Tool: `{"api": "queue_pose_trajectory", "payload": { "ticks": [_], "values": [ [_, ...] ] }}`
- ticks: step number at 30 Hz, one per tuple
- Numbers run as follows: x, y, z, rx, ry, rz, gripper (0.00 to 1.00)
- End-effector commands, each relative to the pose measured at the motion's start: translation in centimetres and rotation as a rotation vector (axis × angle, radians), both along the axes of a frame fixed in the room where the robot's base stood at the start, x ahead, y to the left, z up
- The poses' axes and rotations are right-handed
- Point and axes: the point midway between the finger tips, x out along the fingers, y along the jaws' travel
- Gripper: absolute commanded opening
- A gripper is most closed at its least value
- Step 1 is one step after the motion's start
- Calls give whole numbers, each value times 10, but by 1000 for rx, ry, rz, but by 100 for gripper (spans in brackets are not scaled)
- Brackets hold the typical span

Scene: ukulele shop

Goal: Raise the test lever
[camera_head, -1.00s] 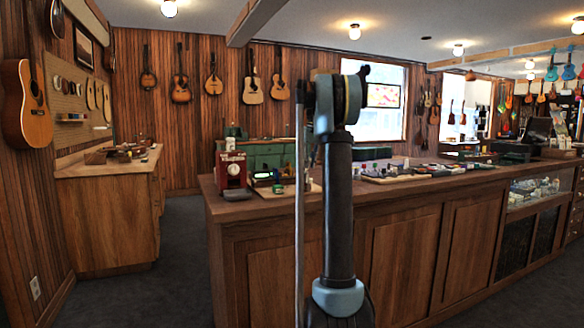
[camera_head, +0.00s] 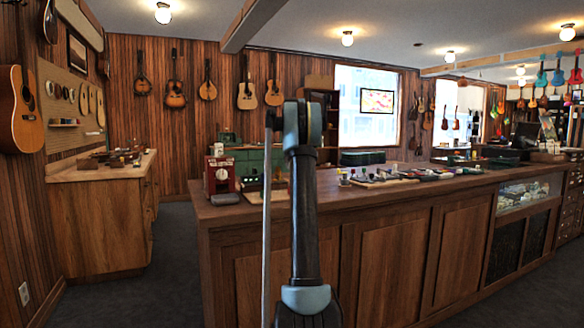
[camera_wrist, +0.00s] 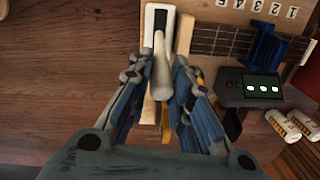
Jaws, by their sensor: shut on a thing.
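The test lever (camera_wrist: 162,72) is a pale, rounded handle in the wrist view. It stands at a white plate (camera_wrist: 149,22) with a dark slot. My gripper (camera_wrist: 163,82) has its blue-padded fingers on both sides of the lever and is shut on it.
A fretboard (camera_wrist: 220,40) with number tags and a blue clamp-like part (camera_wrist: 266,47) lie right of the lever. Small white bottles (camera_wrist: 283,125) lie at lower right. A red device (camera_head: 221,180) stands on the wooden counter (camera_head: 235,212). Bare wood lies left of the lever.

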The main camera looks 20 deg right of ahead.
Motion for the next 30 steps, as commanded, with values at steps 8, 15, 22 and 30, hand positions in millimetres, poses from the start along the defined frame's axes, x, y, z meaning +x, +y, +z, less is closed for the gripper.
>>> {"api": "queue_pose_trajectory", "payload": {
  "ticks": [8, 15, 22, 30],
  "values": [
    [10, 4, -4, 3, -5, 2, 0],
    [12, 5, -5, 4, -6, 3, 0],
    [13, 6, -5, 4, -7, 5, 0],
    [11, 6, -4, 3, -4, 4, 39]
  ]
}}
